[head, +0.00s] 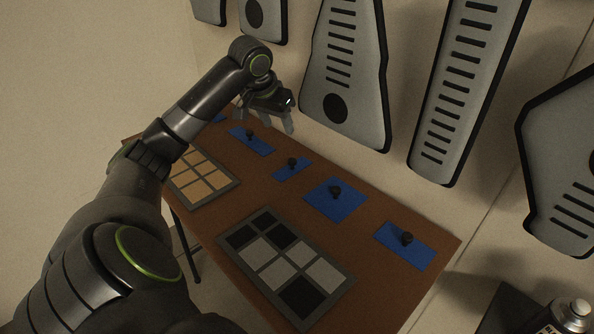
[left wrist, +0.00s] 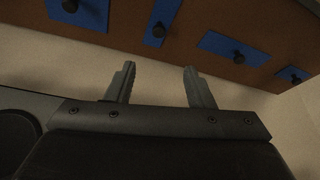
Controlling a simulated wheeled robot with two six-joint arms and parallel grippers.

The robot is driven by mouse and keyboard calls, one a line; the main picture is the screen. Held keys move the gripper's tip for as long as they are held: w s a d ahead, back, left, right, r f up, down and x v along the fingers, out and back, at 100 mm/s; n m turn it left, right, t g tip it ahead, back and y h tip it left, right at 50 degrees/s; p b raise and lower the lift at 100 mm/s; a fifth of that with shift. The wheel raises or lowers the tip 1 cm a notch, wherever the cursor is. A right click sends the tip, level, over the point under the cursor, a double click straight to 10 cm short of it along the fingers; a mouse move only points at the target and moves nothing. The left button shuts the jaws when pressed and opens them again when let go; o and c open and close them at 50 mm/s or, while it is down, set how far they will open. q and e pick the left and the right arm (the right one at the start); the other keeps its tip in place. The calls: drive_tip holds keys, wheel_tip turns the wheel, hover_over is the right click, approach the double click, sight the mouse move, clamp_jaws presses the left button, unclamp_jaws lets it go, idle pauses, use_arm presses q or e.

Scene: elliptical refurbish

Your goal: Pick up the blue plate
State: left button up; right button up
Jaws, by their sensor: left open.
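Several blue plates, each with a dark knob, lie in a row along the wall side of the brown table. In the head view, one plate (head: 262,148) is near my left gripper, then come a small plate (head: 283,174), a larger plate (head: 336,209) and the nearest plate (head: 416,258). Another plate (head: 219,118) is mostly hidden behind my arm. My left gripper (head: 265,118) is open and empty above the far end of the table. In the left wrist view, its spread fingers (left wrist: 159,70) show below several plates, including one plate (left wrist: 217,42), touching none. My right gripper is not in view.
A grey tray (head: 247,272) with black and grey squares and a tray (head: 212,200) with tan squares lie on the table (head: 262,195). Grey slotted panels (head: 345,75) hang on the wall close behind my gripper. A spray can (head: 572,315) stands bottom right.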

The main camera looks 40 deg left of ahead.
use_arm(q)
hover_over(291, 161)
drive_tip(key=s, duration=0.2)
drive_tip(key=f, duration=1)
drive_tip(key=shift+w+f, duration=0.25)
drive_tip(key=shift+f, duration=0.15)
drive_tip(key=shift+x, duration=2.7)
drive_tip(key=shift+s+d+f, duration=0.1)
drive_tip(key=shift+s+d, duration=0.05)
drive_tip(key=shift+d, duration=0.05)
drive_tip(key=c, duration=0.8)
